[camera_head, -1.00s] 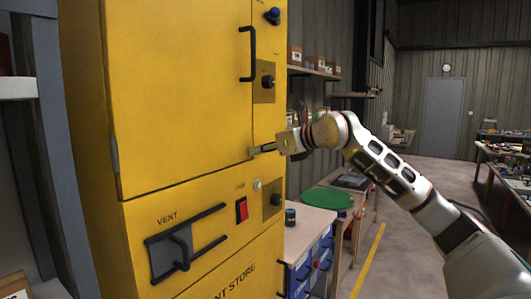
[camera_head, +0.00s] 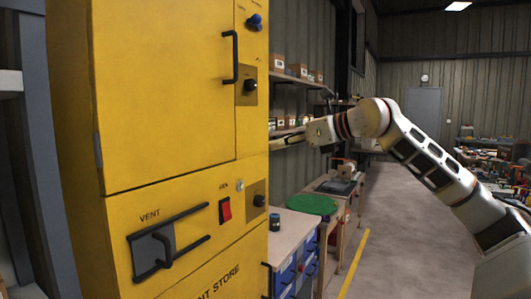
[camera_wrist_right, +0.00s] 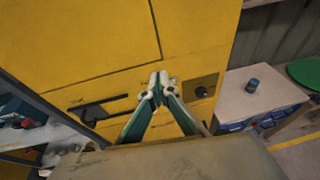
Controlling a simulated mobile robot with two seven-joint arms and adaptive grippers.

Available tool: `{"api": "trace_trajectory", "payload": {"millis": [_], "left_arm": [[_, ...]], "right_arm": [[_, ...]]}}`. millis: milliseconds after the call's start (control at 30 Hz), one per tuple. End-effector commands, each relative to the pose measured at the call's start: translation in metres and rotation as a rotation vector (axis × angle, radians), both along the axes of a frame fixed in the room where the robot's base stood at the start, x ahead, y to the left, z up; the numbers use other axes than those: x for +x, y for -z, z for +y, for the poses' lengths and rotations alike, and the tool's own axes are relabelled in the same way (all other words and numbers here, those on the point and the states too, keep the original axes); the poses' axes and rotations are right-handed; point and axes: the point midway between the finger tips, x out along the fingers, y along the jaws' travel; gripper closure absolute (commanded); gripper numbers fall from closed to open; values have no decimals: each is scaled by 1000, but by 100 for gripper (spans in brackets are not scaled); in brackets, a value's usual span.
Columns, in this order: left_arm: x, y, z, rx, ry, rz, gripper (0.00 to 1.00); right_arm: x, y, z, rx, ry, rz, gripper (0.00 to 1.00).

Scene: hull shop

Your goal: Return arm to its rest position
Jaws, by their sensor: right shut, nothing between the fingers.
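My right arm comes in from the right in the head view. Its gripper (camera_head: 286,139) is just right of the yellow cabinet (camera_head: 165,90), at about the height of the seam between door and lower panel. The gripper is shut and empty. In the right wrist view the fingertips (camera_wrist_right: 159,78) meet in front of the cabinet's lower panel. I cannot tell the exact gap to the cabinet. My left gripper is in neither view.
The cabinet carries a door handle (camera_head: 230,57), a red switch (camera_head: 225,210) and a vent lever (camera_head: 165,250). Open floor (camera_head: 400,220) lies further right.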

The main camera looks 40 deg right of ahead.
Motion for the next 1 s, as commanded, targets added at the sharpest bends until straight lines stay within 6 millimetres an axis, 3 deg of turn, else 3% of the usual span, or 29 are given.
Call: {"api": "trace_trajectory", "payload": {"millis": [367,467,567,700,800,900,1000], "left_arm": [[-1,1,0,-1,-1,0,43],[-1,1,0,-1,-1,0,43],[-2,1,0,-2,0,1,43],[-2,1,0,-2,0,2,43],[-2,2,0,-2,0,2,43],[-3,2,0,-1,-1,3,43],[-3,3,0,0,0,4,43]], "right_arm": [[-7,-2,-1,2,-4,2,100],[-1,5,12,13,-35,-4,100],[11,21,49,55,-122,-20,100],[25,53,134,213,-310,-70,100],[24,72,193,403,-428,-120,100],[18,84,231,622,-486,-168,100],[11,95,250,862,-486,-207,100]]}}
